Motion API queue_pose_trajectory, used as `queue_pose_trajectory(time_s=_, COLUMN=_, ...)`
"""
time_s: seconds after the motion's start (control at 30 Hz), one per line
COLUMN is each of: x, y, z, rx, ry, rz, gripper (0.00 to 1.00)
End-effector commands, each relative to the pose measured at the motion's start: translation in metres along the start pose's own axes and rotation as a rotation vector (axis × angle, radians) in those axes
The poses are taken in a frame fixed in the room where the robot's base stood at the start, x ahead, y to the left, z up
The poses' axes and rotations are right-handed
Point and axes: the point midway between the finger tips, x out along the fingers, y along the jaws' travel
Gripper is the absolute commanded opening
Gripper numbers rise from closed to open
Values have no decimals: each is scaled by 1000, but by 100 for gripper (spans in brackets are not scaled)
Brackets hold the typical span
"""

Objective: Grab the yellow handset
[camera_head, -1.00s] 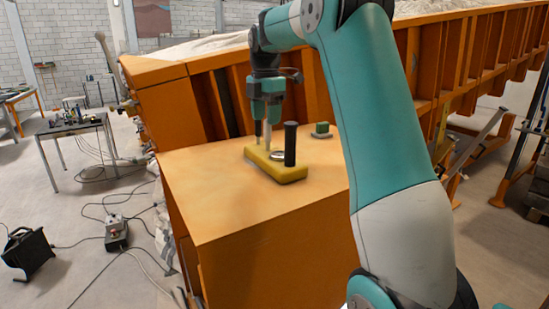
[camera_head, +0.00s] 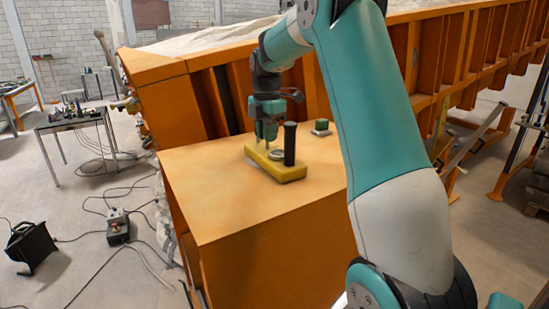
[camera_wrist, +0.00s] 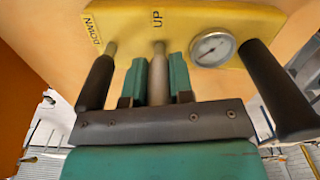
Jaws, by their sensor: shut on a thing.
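The yellow handset (camera_head: 283,173) lies flat on top of an orange box. In the wrist view its yellow plate (camera_wrist: 215,18) shows the words DOWN and UP, a round dial gauge (camera_wrist: 212,50), a black-sleeved lever (camera_wrist: 98,80) at DOWN, a grey lever (camera_wrist: 159,76) at UP and a thick black handle (camera_wrist: 279,92) at the right. My gripper (camera_head: 266,138) points down over the left part of the handset. In the wrist view its teal fingers (camera_wrist: 156,80) are shut on the grey UP lever, one on each side.
The orange box top (camera_head: 225,195) is bare in front of the handset. A small green button block (camera_head: 321,128) sits behind it to the right. The orange sandbed wall (camera_head: 175,108) rises behind. A table (camera_head: 70,126) and cables stand on the floor at left.

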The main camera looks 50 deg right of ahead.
Motion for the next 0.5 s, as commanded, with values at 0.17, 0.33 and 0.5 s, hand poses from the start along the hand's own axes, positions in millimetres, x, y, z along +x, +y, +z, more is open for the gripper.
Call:
queue_pose_trajectory(time_s=0.17, x=-1, y=0, z=0, rx=0, ry=-1, rz=2, gripper=0)
queue_pose_trajectory(time_s=0.33, x=-3, y=0, z=0, rx=0, ry=-1, rz=2, gripper=0)
queue_pose_trajectory(time_s=0.5, x=-17, y=1, z=0, rx=0, ry=-2, rz=5, gripper=0)
